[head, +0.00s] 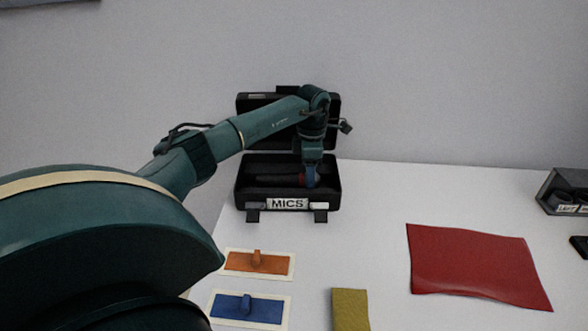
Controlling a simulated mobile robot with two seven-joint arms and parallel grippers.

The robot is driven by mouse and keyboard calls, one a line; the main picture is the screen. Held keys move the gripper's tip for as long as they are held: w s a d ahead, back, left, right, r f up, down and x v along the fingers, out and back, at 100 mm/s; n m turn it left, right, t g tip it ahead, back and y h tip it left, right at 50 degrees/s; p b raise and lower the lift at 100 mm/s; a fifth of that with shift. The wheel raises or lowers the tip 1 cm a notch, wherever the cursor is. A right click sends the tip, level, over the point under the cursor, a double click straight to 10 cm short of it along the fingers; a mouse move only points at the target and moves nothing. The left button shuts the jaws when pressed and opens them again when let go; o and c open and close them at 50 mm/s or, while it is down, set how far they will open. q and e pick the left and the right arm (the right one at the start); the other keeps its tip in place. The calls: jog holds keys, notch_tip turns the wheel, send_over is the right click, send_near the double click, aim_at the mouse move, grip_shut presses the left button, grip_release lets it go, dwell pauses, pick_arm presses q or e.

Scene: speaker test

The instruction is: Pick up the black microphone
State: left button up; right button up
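An open black case (250,195) labelled MICS stands at the back of the white table, its lid raised against the wall side. My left gripper (311,180) points down into the right part of the case. Its fingertips are small and partly hidden, so I cannot tell whether they are open or shut. Small red and blue patches show at the fingertips. A dark elongated shape (270,181) lies in the case to their left; I cannot tell for sure that it is the black microphone. My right gripper is not in view.
An orange piece (257,261) and a blue piece (248,307) lie on pale cards at front left. A yellow cloth (350,310) and a red sheet (475,265) lie to their right. A dark labelled bin (566,190) and a black object (579,246) are at the right edge.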

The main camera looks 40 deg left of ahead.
pick_arm(q)
jog(key=c, duration=0.8)
jog(key=shift+o, duration=0.2)
jog(key=shift+r, duration=0.1)
